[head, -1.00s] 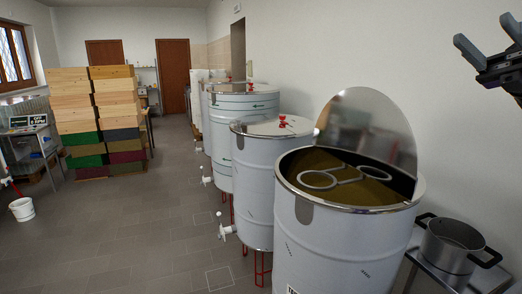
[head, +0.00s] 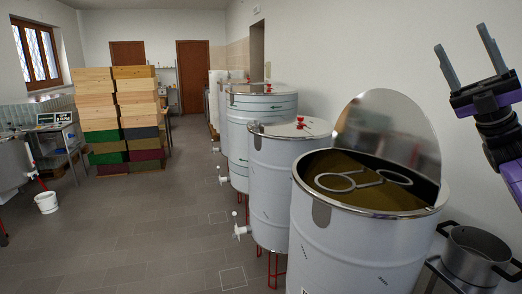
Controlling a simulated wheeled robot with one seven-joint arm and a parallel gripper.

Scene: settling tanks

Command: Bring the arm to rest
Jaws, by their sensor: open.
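My gripper (head: 467,56) is at the upper right of the head view, raised in the air in front of the right wall. Its two fingers point up and stand apart with nothing between them. My dark and purple arm comes in from the right edge below it. The gripper is above and to the right of the nearest steel tank (head: 352,244) and touches nothing that I can see.
The nearest tank has its round lid (head: 388,125) tilted up and a ring-shaped tool (head: 363,180) inside. A pot (head: 478,253) stands at the lower right. Several tanks line the wall. Stacked boxes (head: 121,112) and a white bucket (head: 46,203) are left. The middle floor is clear.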

